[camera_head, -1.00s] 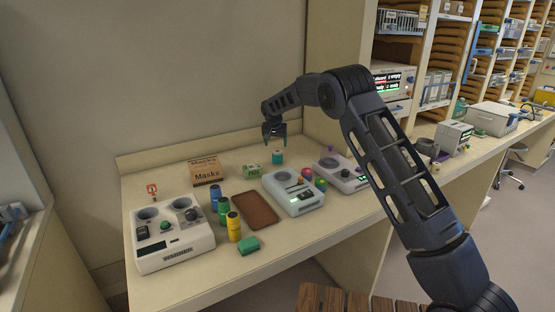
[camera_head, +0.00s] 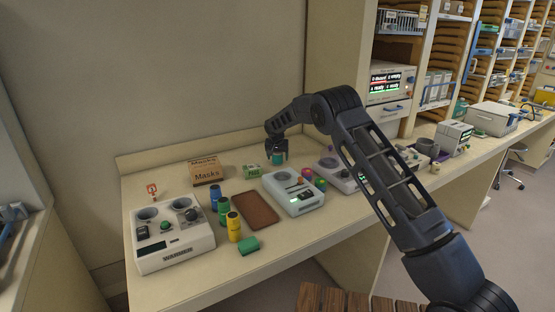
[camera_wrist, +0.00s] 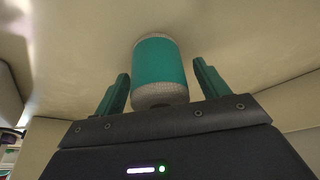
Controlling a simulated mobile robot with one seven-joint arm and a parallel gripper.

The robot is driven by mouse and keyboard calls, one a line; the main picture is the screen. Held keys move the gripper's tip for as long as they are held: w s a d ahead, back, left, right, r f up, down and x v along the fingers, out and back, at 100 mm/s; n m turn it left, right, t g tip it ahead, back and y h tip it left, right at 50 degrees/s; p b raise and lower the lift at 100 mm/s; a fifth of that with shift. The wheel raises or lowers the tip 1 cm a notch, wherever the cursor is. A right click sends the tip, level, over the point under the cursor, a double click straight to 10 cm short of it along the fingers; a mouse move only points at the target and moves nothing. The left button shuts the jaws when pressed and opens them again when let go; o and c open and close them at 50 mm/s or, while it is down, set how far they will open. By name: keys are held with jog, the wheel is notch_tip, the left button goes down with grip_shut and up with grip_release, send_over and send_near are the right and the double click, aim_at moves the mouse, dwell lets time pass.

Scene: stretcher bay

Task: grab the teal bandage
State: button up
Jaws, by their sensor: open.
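The teal bandage (camera_wrist: 160,66) is a short upright roll with a teal wrap and pale gauze ends in the wrist view. In the head view the teal bandage (camera_head: 278,159) stands on the counter near the back, partly hidden by my gripper (camera_head: 277,151). In the wrist view my gripper (camera_wrist: 161,88) is open, with one finger on each side of the roll and a visible gap on both sides. I cannot tell how deep the roll sits between the fingers.
A green box (camera_head: 252,171) stands just left of the bandage, and a Masks box (camera_head: 206,173) further left. A brown tray (camera_head: 256,222) lies nearer the front. The wall is close behind.

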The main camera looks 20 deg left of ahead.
jog(key=c, duration=1)
jog(key=shift+c, duration=0.2)
